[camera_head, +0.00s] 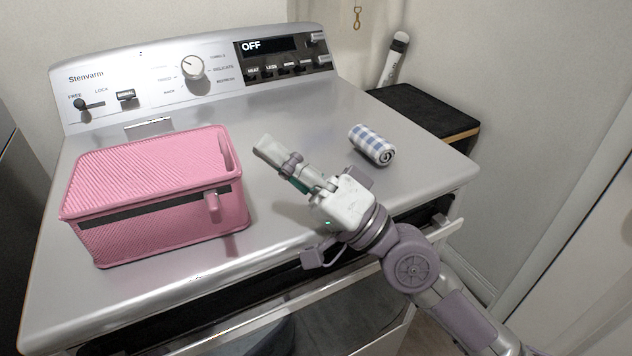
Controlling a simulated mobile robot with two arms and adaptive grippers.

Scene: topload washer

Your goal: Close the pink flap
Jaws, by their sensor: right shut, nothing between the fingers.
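A pink box (165,225) with ribbed sides stands on the left of the washer top. Its pink flap (150,165) lies across the top of the box, and a dark band shows along the front beneath its edge. A small pink latch (212,201) hangs at the front right. My right gripper (262,149) is shut and empty, to the right of the box and apart from it, above the washer top. Its arm comes in from the lower right. My left gripper is not in view.
The washer (285,125) has a control panel (195,72) along its back. A rolled blue-and-white checked cloth (371,145) lies right of my right gripper. A black-topped stand (425,113) is at the right. The washer's front edge is partly open, with dark gaps below it.

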